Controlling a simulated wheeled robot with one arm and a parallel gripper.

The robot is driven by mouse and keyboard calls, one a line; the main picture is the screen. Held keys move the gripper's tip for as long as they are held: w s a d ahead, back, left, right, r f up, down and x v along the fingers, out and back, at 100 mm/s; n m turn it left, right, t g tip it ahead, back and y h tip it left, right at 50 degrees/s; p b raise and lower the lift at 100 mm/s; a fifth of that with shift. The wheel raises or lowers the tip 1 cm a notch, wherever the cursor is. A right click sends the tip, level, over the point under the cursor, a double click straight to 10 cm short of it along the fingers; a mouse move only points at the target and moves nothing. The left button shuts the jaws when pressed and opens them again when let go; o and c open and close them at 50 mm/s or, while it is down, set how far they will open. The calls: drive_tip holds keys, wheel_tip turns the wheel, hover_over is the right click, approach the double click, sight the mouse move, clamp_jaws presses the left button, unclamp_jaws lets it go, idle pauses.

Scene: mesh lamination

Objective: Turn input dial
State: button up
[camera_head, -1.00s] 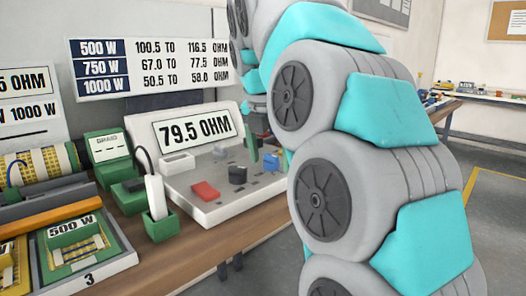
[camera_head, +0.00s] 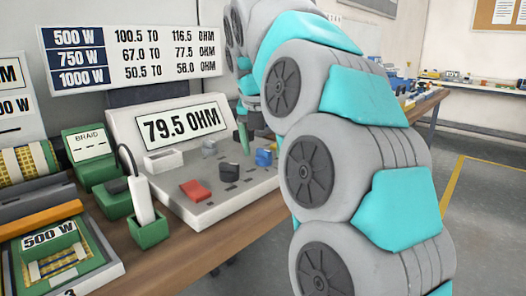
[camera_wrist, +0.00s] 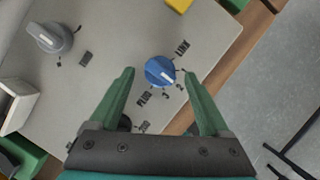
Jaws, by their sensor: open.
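The blue input dial (camera_wrist: 160,71) sits on the grey instrument panel (camera_wrist: 105,30), with LINK, PLUG, 2 and 3 printed around it. Its white pointer points to the lower right, toward the 2. My gripper (camera_wrist: 160,72) is open and empty. In the wrist view its green fingertips appear on either side of the dial, with a gap on both sides; their height above the panel is hard to judge. In the head view the blue dial (camera_head: 263,157) is at the panel's right, and one green finger (camera_head: 243,138) shows behind and left of it. My arm hides the rest.
A grey knob (camera_wrist: 50,39) is left of the dial. The panel display (camera_head: 185,125) reads 79.5 OHM. A red rocker (camera_head: 195,190) and dark knob (camera_head: 229,171) share the panel. A white probe in a green holder (camera_head: 148,232) stands in front. The bench edge is close on the right.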

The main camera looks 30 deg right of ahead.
drive_tip(key=shift+w+d+f, duration=0.15)
drive_tip(key=shift+w+f, duration=0.05)
drive_tip(key=shift+f, duration=0.45)
clamp_jaws()
idle(0.4)
drive_tip(key=shift+m, duration=0.3)
drive_tip(key=m+g+h, duration=0.1)
drive_tip(key=m, duration=0.2)
drive_tip(key=shift+w+m, duration=0.15)
drive_tip(key=shift+m, duration=0.15)
drive_tip(key=shift+w+a+m+g+h, duration=0.15)
drive_tip(key=shift+m+g, duration=0.15)
drive_tip(key=shift+m, duration=0.55)
drive_tip(key=shift+s+a+m+g+h, duration=0.15)
drive_tip(key=shift+m+g, duration=0.15)
drive_tip(key=shift+m, duration=0.55)
drive_tip(key=shift+w+d, duration=0.1)
